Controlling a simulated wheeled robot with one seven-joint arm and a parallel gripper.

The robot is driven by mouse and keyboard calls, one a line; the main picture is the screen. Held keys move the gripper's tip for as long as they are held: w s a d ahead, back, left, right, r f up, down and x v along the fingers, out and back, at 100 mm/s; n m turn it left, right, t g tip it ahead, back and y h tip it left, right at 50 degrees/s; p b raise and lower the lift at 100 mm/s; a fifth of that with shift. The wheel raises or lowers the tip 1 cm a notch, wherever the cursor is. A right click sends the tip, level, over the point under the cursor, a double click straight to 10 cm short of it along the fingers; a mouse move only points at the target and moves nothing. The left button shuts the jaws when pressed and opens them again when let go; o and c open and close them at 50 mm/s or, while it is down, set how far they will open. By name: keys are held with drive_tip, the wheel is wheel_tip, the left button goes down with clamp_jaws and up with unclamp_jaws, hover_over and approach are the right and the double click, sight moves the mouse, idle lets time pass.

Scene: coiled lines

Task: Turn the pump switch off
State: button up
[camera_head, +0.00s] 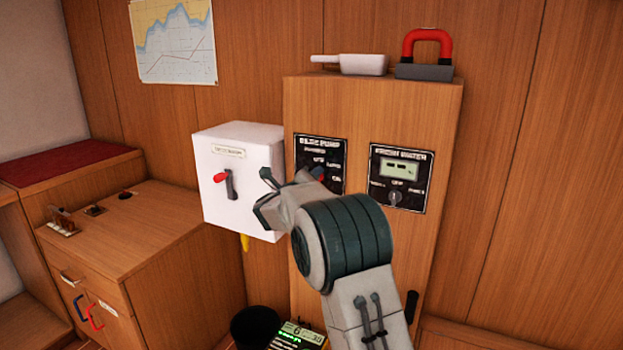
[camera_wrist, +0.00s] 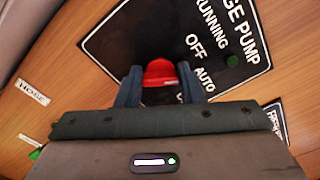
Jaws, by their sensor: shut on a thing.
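The black bilge pump panel (camera_head: 306,150) is on the front of the wooden cabinet, and it fills the upper middle of the wrist view (camera_wrist: 115,45). Its lettering reads RUNNING, OFF and AUTO, with a green spot (camera_wrist: 233,61) near it. The red switch knob (camera_wrist: 160,72) sits between the two fingers of my gripper (camera_wrist: 160,84), which is shut on it. In the head view my gripper (camera_head: 311,175) reaches the panel, and only a bit of red shows there. The lower part of the switch and some lettering are hidden, so I cannot tell which label it points to.
A fresh water panel (camera_head: 413,158) with a small display and knob is just right. A white box (camera_head: 215,205) with a red-tipped lever (camera_head: 228,182) hangs left. A white scoop (camera_head: 360,65) and red-handled object (camera_head: 428,45) lie on the cabinet. A wooden counter (camera_head: 150,210) stands left.

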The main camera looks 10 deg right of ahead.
drive_tip(key=n+p, duration=0.2)
drive_tip(key=n, duration=0.4)
drive_tip(key=shift+a, duration=0.2)
idle(0.5)
drive_tip(key=o, duration=1)
drive_tip(key=shift+w, duration=0.1)
drive_tip(key=shift+f, duration=0.1)
drive_tip(key=b+v, duration=0.1)
drive_tip(key=v, duration=1.2)
drive_tip(key=shift+s+a, duration=0.2)
drive_tip(key=shift+s, duration=0.2)
